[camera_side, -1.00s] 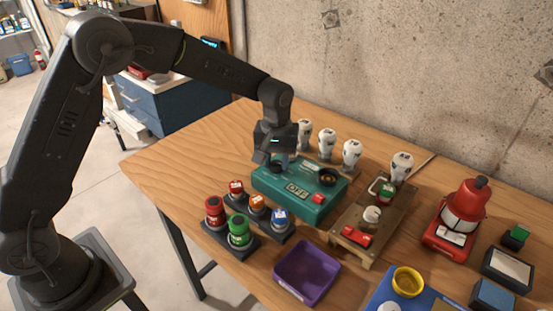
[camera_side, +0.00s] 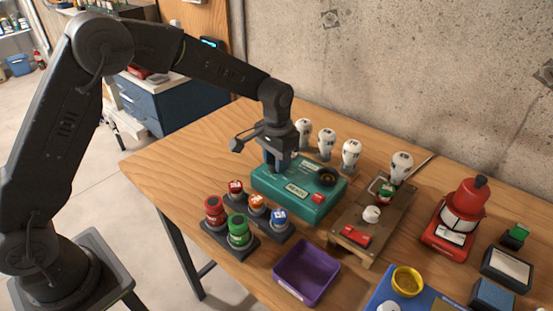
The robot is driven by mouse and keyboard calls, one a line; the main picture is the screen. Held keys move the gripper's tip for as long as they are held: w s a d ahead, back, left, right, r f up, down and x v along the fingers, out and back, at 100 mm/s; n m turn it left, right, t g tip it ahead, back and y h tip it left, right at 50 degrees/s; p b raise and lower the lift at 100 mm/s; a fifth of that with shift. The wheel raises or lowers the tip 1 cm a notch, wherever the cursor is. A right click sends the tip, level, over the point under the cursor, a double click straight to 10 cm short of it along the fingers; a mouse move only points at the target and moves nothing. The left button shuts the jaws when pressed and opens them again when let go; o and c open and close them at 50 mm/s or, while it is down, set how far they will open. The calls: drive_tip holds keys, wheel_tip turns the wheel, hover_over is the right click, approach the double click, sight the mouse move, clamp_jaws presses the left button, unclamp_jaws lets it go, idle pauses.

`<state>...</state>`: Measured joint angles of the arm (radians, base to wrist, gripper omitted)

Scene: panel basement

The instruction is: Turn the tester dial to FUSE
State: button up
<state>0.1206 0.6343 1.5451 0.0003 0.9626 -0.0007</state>
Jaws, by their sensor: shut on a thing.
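The teal tester box (camera_side: 315,208) sits on the wooden table. It has a small display (camera_side: 297,190) on its sloped top, whose text is too small to read surely. A black round socket (camera_side: 327,177) and a red button (camera_side: 317,198) are on its right part. My gripper (camera_side: 277,166) points down at the left part of the tester's top and is shut on the dial there. The dial is hidden by the fingers, so its pointer cannot be seen.
Several white bulbs (camera_side: 351,153) stand behind the tester. Coloured fuses in dark holders (camera_side: 239,232) are in front-left. A purple tray (camera_side: 306,272) is in front. A wooden board (camera_side: 372,222) with a red switch and a red lantern (camera_side: 464,211) stand to the right.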

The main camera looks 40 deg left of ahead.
idle(0.3)
drive_tip(key=o, duration=0.9)
drive_tip(key=shift+r, duration=6.95)
